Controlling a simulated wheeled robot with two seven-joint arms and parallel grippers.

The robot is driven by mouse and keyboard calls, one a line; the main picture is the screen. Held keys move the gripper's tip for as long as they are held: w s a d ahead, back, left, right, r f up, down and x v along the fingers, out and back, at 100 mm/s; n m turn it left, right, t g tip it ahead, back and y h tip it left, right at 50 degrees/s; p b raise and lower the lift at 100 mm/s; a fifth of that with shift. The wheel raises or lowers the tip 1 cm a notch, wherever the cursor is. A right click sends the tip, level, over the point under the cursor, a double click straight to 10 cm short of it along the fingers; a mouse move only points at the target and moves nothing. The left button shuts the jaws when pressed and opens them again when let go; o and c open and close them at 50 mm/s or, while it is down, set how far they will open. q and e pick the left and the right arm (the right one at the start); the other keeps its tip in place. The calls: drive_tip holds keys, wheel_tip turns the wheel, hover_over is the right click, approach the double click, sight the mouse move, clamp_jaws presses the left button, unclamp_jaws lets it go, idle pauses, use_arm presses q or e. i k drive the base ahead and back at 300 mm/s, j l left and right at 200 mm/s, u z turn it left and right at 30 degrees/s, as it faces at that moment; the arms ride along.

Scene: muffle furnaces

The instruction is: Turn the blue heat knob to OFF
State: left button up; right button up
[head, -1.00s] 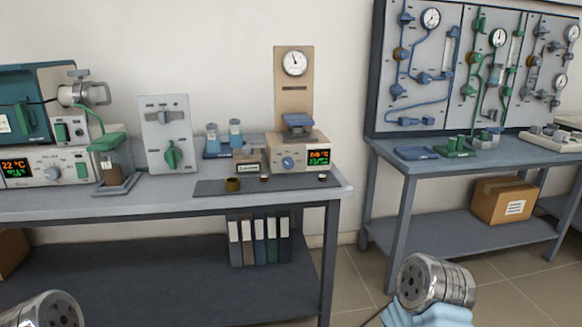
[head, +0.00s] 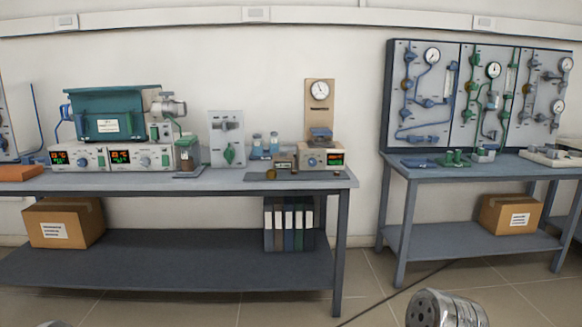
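Another blue knob (head: 77,162) is on the left control box, beside an orange display. A third blue knob (head: 312,162) is on the beige device with the gauge post. Their labels are too small to read, so I cannot tell which is the heat knob or how it is set. Only metal arm parts of mine show at the bottom edge, well away from the bench. No gripper fingers are visible.
The left bench (head: 220,183) holds a grey panel with a green knob (head: 228,153), small bottles and a dark mat. A cardboard box (head: 64,222) and binders (head: 289,225) are on its lower shelf. A right table (head: 393,166) stands beyond a floor gap.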

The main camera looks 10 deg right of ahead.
sight(312, 162)
drive_tip(key=i+l+u, duration=0.1)
drive_tip(key=u, duration=0.3)
drive_tip(key=l+u, duration=0.15)
drive_tip(key=u, duration=0.25)
drive_tip(key=l+u, duration=0.2)
drive_tip(key=u, duration=0.2)
drive_tip(key=l+u, duration=0.2)
drive_tip(key=u, duration=0.2)
drive_tip(key=l, duration=4.05)
